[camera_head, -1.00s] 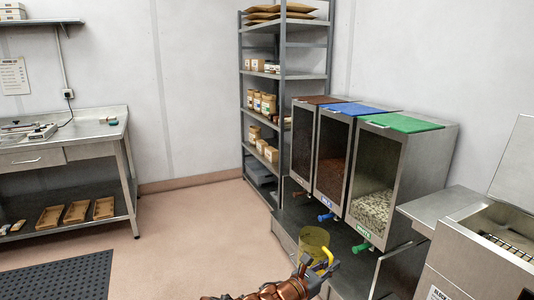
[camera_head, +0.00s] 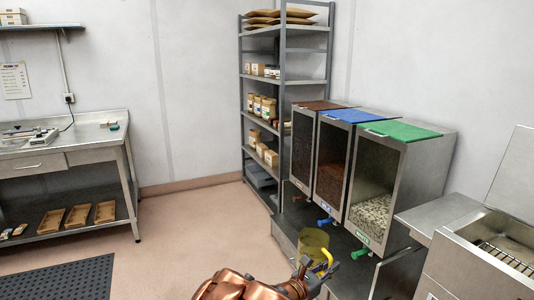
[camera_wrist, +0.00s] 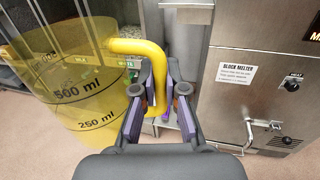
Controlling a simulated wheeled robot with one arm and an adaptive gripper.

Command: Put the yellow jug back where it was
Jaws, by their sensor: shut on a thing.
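The yellow jug (camera_head: 313,242) is see-through, with a solid yellow handle. In the head view it is in front of the dispenser bins, by the dark ledge under their taps. In the wrist view the jug (camera_wrist: 72,85) fills the left side, with 500 ml and 250 ml marks, and looks upright and empty. My gripper (camera_wrist: 152,100) is shut on the jug's handle (camera_wrist: 150,52), which passes between its fingers. In the head view my gripper (camera_head: 318,270) is at the bottom, right of the jug's body. I cannot tell whether the jug's base touches anything.
Dispensers with brown, blue and green lids (camera_head: 400,128) stand behind the jug, with taps (camera_head: 357,252) jutting out. A steel block melter (camera_head: 470,262) stands close on the right. A shelf rack (camera_head: 284,80) is behind. A steel table (camera_head: 70,150) is at left, with open floor (camera_head: 190,230) between.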

